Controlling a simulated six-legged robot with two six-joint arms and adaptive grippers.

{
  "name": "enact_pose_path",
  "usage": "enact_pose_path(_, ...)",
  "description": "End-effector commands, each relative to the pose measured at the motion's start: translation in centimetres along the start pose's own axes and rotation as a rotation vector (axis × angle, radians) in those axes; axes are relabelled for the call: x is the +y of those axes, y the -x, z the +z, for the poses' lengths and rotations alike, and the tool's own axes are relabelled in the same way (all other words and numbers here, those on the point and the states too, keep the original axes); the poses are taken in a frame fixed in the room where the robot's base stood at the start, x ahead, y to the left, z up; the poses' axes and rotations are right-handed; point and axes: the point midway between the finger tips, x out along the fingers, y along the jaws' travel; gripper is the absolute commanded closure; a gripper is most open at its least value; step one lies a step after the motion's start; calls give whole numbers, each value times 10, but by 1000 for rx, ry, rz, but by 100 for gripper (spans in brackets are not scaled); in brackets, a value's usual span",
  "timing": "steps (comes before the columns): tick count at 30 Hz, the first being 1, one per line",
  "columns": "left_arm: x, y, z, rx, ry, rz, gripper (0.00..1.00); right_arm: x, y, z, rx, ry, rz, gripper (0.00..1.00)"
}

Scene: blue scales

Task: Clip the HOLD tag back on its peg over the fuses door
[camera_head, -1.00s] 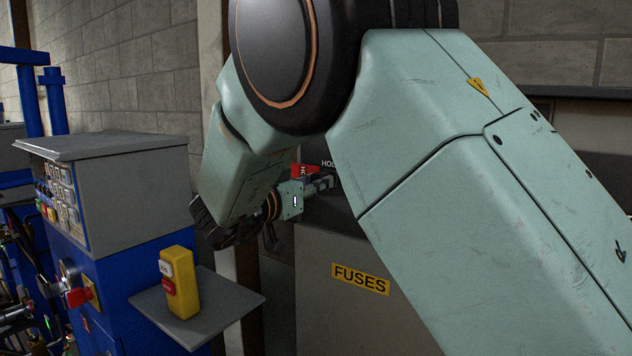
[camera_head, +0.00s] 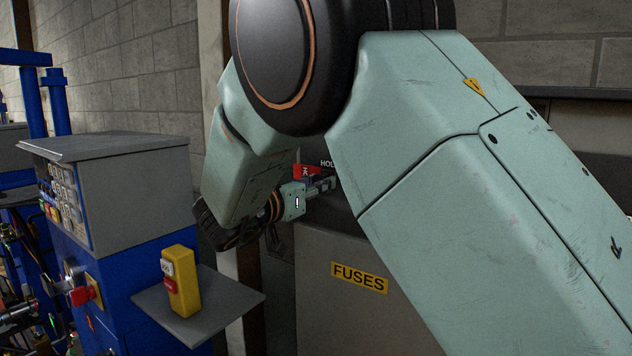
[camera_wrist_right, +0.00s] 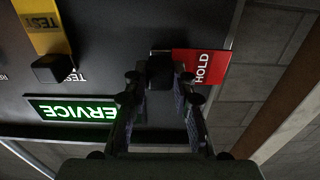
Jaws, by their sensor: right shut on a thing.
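The red HOLD tag (camera_wrist_right: 201,68) shows in the right wrist view just past my right fingertips, with its lettering sideways. My right gripper (camera_wrist_right: 158,88) is shut on its dark clip (camera_wrist_right: 160,66), close to the dark panel. I cannot tell whether the clip is around the peg, which is hidden. In the head view, my right gripper (camera_head: 322,184) is at the panel above the fuses door (camera_head: 320,315), the red tag (camera_head: 305,171) beside it. A white HOLD label (camera_head: 327,163) is partly visible there. My left gripper is not in view.
In the head view, a blue machine (camera_head: 125,265) has a side shelf (camera_head: 235,298) bearing a yellow control box (camera_head: 181,282). My right arm covers much of the right side.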

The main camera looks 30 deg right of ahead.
Motion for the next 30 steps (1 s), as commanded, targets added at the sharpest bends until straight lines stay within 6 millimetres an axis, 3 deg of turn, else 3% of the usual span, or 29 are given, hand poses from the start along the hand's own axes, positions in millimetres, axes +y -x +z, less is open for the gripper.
enact_pose_path(29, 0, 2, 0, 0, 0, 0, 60, 0, -12, 0, 0, 0, 0, 100)
enact_pose_path(30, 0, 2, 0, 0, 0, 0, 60, 0, -12, 0, 0, 0, 0, 73)
